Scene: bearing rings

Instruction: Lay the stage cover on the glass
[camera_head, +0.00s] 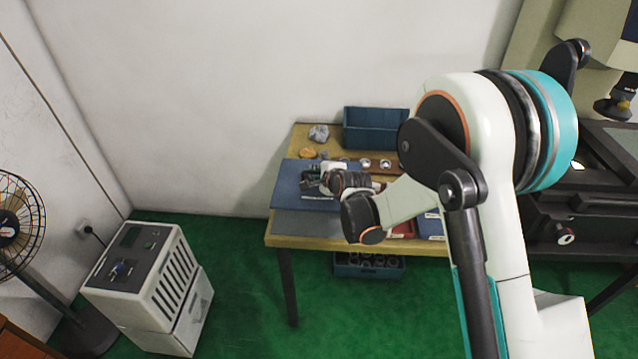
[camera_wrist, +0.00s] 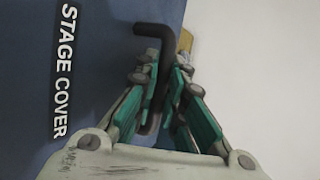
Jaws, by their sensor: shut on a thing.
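The stage cover (camera_wrist: 95,60) is a flat dark blue panel with a white-on-black "STAGE COVER" label, filling the left of the wrist view. In the head view the blue panel (camera_head: 288,183) is at the left end of the table. A bent black handle (camera_wrist: 153,31) stands at its edge. My gripper (camera_wrist: 165,78) is shut on this handle; it also shows in the head view (camera_head: 314,180), over the panel. I cannot tell whether the cover touches the table. At right is a dark machine stage (camera_head: 598,178); its glass is mostly hidden behind my arm.
The wooden table (camera_head: 300,242) also holds a blue bin (camera_head: 372,128), a grey crumpled cloth (camera_head: 318,133), an orange item (camera_head: 306,153) and several rings. A crate (camera_head: 345,268) sits beneath. A white cabinet (camera_head: 150,285) and a fan (camera_head: 15,225) stand left. Green floor between is clear.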

